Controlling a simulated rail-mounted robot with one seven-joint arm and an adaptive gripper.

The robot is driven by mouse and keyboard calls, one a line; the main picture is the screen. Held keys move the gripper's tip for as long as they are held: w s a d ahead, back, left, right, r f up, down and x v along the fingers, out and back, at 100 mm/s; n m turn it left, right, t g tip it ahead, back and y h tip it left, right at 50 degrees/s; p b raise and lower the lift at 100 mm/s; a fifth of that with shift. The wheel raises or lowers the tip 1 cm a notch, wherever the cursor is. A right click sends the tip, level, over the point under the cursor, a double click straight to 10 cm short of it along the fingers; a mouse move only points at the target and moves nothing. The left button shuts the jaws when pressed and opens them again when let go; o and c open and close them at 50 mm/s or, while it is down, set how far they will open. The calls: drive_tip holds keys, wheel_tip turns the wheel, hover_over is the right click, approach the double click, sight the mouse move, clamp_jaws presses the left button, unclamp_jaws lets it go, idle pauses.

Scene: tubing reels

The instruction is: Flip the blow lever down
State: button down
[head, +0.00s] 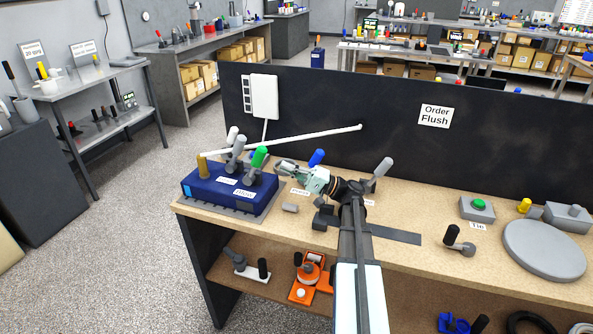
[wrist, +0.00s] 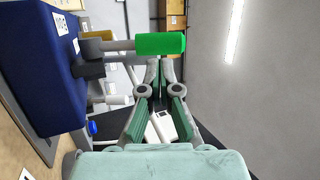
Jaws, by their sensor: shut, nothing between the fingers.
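A dark blue box (head: 215,188) sits at the left end of the bench, with levers on top and two white labels too small to read surely. A green-handled lever (head: 259,156) stands up from it near the front label (head: 244,194); a grey-handled lever (head: 237,147) stands behind it. I cannot tell which one is labelled blow. My gripper (head: 281,164) is shut and empty, just right of the green handle. In the wrist view the green handle (wrist: 160,43) lies across just beyond my fingertips (wrist: 160,68); I cannot tell whether they touch.
A yellow post (head: 202,167) rises at the box's left corner. A blue handle (head: 317,157) and a grey one (head: 384,167) stand near my wrist. A long white rod (head: 310,137) runs before the black back panel (head: 330,105). A small grey block (head: 290,207) lies in front.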

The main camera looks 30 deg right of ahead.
sight(255, 165)
drive_tip(key=shift+p+x, duration=0.45)
drive_tip(key=shift+x, duration=2.05)
